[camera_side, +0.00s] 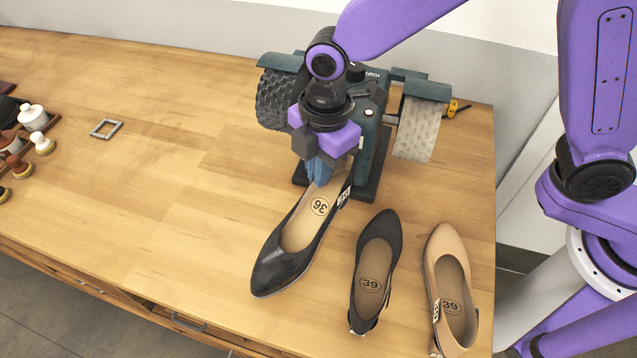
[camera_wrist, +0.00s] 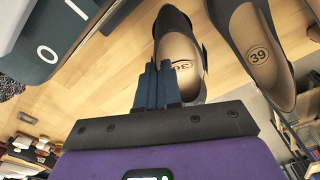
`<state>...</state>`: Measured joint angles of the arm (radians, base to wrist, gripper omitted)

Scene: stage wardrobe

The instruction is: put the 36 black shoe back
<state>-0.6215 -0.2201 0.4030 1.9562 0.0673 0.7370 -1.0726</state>
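The 36 black shoe (camera_side: 285,262) is at mid-table below the machine, its toe toward the lower left and its heel toward my gripper (camera_side: 320,172). Its insole shows 36. My gripper's blue fingers are close together at the shoe's side wall near the heel, and look shut on it.
A black 39 shoe (camera_side: 388,232) and a tan 39 shoe (camera_side: 448,248) stand to the right. The green machine (camera_side: 370,140) with brush rollers is right behind my gripper. A grey square frame (camera_side: 106,129) and stamps (camera_side: 33,118) lie left. The table's left-middle (camera_side: 170,190) is clear.

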